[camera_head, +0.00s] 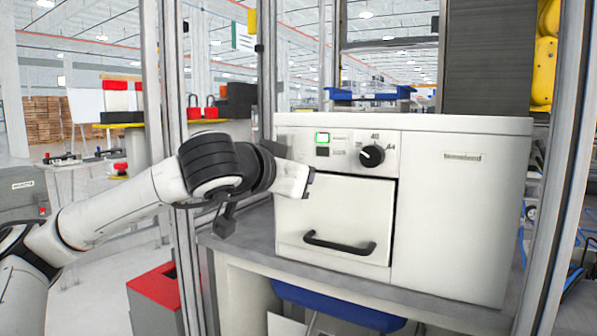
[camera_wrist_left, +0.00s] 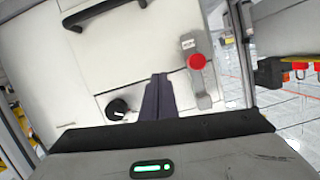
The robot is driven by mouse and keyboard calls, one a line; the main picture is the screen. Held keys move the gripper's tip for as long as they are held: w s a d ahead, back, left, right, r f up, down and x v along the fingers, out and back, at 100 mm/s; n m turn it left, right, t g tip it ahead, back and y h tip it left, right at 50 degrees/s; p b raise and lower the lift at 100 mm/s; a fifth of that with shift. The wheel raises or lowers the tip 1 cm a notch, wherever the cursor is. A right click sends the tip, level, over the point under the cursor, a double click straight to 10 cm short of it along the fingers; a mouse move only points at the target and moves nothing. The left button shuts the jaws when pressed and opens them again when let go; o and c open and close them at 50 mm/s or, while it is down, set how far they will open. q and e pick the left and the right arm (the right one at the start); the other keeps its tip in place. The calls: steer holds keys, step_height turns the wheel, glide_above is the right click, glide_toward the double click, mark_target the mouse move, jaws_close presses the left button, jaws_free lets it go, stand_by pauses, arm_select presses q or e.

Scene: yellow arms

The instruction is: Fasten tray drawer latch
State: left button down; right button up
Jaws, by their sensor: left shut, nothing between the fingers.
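The white machine (camera_head: 455,220) has a drawer (camera_head: 340,212) with a black bar handle (camera_head: 340,245). The drawer front looks closed or nearly so, with a thin dark gap along its top edge. A grey latch with a red knob (camera_wrist_left: 197,62) sits beside the drawer's top corner in the left wrist view; in the head view my gripper and arm hide it. My left gripper (camera_head: 308,182) is at the drawer's upper left corner. Its dark fingers (camera_wrist_left: 158,98) are shut and empty, beside the latch; I cannot tell whether they touch it. My right gripper is not in view.
The machine stands on a grey bench (camera_head: 245,246), with a blue bin (camera_head: 340,308) below. Metal posts (camera_head: 171,130) stand close to my left arm. A red box (camera_head: 156,290) is on the floor.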

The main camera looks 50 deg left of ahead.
arm_select(q)
steer(key=s+d+b, duration=0.3)
steer(key=s+d, duration=0.3)
steer(key=s, duration=0.2)
steer(key=shift+r, duration=0.4)
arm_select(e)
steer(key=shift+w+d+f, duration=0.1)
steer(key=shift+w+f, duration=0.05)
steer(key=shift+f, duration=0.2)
arm_select(q)
steer(key=shift+s, duration=0.1)
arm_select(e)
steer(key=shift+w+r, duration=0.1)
